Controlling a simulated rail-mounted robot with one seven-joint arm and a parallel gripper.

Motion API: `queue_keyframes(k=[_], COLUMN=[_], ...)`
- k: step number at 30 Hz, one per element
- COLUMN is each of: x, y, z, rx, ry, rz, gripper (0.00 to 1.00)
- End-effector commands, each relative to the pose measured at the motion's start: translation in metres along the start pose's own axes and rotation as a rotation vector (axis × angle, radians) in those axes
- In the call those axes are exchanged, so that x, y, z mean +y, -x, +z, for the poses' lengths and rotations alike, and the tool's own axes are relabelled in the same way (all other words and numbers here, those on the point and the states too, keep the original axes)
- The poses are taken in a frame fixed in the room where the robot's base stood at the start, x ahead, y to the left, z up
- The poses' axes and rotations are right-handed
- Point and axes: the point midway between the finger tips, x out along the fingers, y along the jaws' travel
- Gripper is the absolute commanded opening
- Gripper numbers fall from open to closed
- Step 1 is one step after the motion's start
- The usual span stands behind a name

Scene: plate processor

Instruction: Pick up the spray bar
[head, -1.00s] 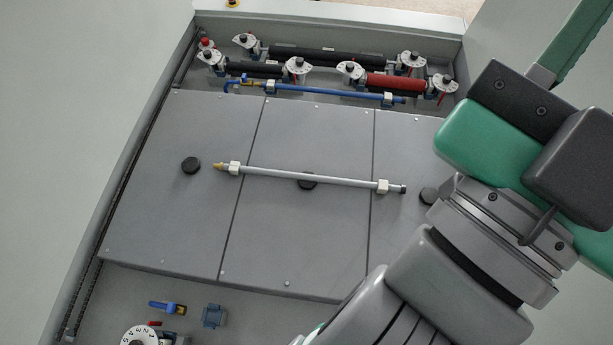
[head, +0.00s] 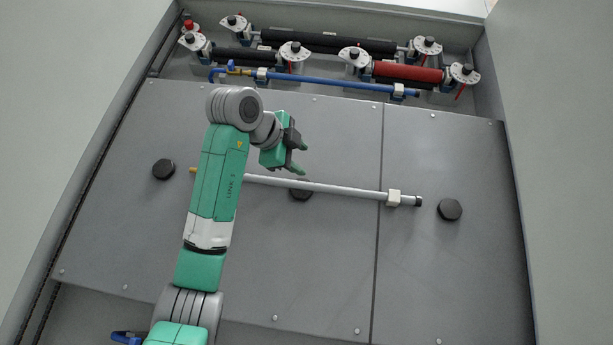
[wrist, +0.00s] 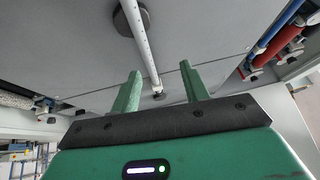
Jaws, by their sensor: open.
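The spray bar, a long thin light-grey tube (head: 330,188), lies across the grey panels in the head view. A white clip (head: 393,197) and dark cap are at its right end, a brass tip (head: 193,170) at its left. My arm hides part of its left portion. My gripper (head: 302,159) is open and empty, just behind the bar, left of its middle, and apart from it. In the wrist view the bar (wrist: 146,45) runs down the picture, its far end appearing between the open fingers (wrist: 161,72).
Black round knobs stand on the panels at left (head: 163,169), under the bar (head: 301,195) and at right (head: 450,210). A blue pipe (head: 330,83), a red roller (head: 408,72) and dark rollers (head: 325,42) line the back. The front panel area is clear.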

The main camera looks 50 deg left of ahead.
Motion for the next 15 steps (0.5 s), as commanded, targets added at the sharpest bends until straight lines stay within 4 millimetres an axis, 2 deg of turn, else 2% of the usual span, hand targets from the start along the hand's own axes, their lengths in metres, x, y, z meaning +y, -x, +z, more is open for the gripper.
queue_keyframes(k=[1, 4, 9, 15], x=[0.010, 0.023, 0.025, 0.028], y=[-0.009, -0.012, -0.014, -0.037], z=[0.028, 0.050, 0.051, 0.051], rx=[0.002, 0.015, 0.019, 0.018], ry=[0.001, -0.014, -0.020, -0.018], rz=[0.055, 0.124, 0.137, 0.135], gripper=[0.45, 0.45, 0.45, 0.45])
